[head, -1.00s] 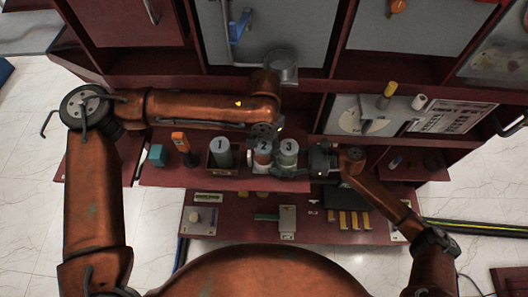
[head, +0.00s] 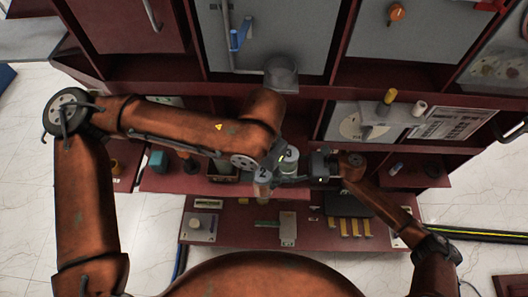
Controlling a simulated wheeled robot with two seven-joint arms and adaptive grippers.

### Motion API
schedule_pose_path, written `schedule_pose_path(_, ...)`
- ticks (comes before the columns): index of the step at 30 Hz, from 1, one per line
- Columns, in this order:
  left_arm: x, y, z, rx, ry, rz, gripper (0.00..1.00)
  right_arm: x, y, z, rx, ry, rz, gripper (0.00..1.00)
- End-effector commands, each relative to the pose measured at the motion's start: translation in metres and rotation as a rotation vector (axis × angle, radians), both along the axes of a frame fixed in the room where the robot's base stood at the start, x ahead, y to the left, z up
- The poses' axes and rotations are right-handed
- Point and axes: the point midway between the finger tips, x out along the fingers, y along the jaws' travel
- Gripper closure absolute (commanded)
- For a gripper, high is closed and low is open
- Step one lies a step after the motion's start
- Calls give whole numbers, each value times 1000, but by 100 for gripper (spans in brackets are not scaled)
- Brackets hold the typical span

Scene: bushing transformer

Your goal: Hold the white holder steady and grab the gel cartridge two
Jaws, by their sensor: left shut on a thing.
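Gel cartridge two (head: 262,180), a cylinder with a "2" on its grey top and an orange-brown body, is held by my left gripper (head: 270,160). It is in front of cartridge three (head: 289,160), which stands upright with a "3" on top. Cartridge one is hidden behind my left arm. My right gripper (head: 298,179) is low at the right side of cartridge three, where the white holder was; the holder is mostly hidden, and I cannot tell whether the fingers close on it.
A brown open box (head: 222,174) and a teal block (head: 157,160) stand on the red shelf to the left. A lower red shelf (head: 262,238) carries a grey device (head: 288,228) and yellow bars (head: 350,228).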

Motion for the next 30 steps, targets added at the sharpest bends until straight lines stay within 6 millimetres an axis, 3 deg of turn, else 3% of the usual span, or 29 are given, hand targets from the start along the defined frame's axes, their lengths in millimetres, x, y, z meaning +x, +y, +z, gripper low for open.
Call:
schedule_pose_path(3,-31,0,0,-2,-2,-5,89,0,0,-1,-2,1,0,62)
schedule_pose_path(9,-65,0,0,-1,-1,-2,89,0,0,-1,-2,1,0,62)
schedule_pose_path(15,-78,0,0,-1,-2,0,89,-1,0,-1,-2,1,0,62)
schedule_pose_path(23,-79,0,0,-1,-1,1,89,-1,0,-1,-2,1,1,62)
schedule_pose_path(24,-79,0,0,-1,-1,1,89,-1,0,-1,-2,1,1,48)
schedule_pose_path(30,-79,0,0,-1,-1,1,89,0,0,-1,-1,1,0,34)
